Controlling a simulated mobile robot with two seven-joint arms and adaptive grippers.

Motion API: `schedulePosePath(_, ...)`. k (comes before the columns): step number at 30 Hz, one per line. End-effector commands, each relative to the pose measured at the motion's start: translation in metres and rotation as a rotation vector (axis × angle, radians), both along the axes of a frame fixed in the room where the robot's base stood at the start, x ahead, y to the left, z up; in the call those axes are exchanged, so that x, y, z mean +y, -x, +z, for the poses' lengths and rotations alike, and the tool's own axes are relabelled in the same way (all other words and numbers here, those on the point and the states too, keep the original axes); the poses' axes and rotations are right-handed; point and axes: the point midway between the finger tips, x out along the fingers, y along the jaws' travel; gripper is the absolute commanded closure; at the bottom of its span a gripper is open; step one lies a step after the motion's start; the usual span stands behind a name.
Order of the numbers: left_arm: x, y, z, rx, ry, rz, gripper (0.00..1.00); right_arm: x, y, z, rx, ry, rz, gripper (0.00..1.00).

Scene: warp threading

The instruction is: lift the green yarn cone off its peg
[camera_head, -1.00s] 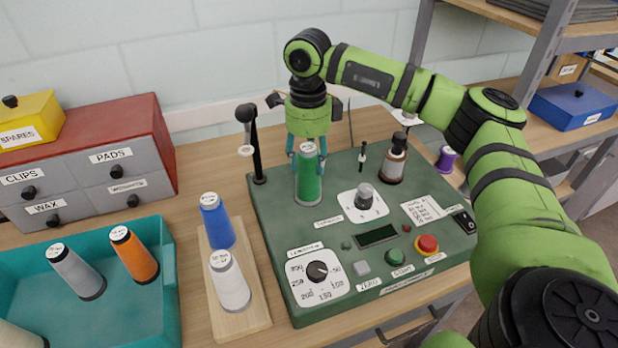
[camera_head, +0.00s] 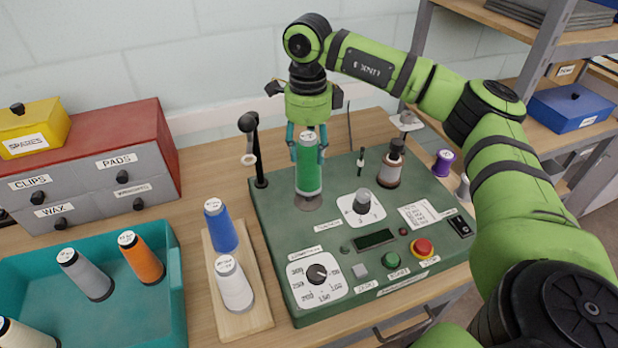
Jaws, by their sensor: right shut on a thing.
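The green yarn cone (camera_head: 309,174) is upright over the back left of the green machine panel. My right gripper (camera_head: 308,150) comes down from above, with its teal fingers shut on the upper part of the cone. The cone's lower end is just above a grey round base (camera_head: 308,202) on the panel. The peg itself cannot be seen; the cone hides it. My left gripper is not in view.
A black post with a hook (camera_head: 257,155) stands left of the cone. Blue (camera_head: 220,228) and white (camera_head: 233,285) cones sit on a wooden board (camera_head: 254,315). A teal bin (camera_head: 172,262) holds several cones.

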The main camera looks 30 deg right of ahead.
Motion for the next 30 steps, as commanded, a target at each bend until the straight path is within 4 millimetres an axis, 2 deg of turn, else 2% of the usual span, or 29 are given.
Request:
schedulePosePath(3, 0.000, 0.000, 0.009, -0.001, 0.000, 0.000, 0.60, 0.000, 0.000, 0.012, -0.001, -0.001, 0.000, 0.77)
schedulePosePath(21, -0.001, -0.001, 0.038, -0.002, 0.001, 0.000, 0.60, 0.000, 0.000, 0.052, 0.000, 0.000, 0.000, 0.77)
schedulePosePath(30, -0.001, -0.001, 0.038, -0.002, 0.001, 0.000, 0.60, 0.000, 0.000, 0.053, 0.000, 0.000, 0.000, 0.77)
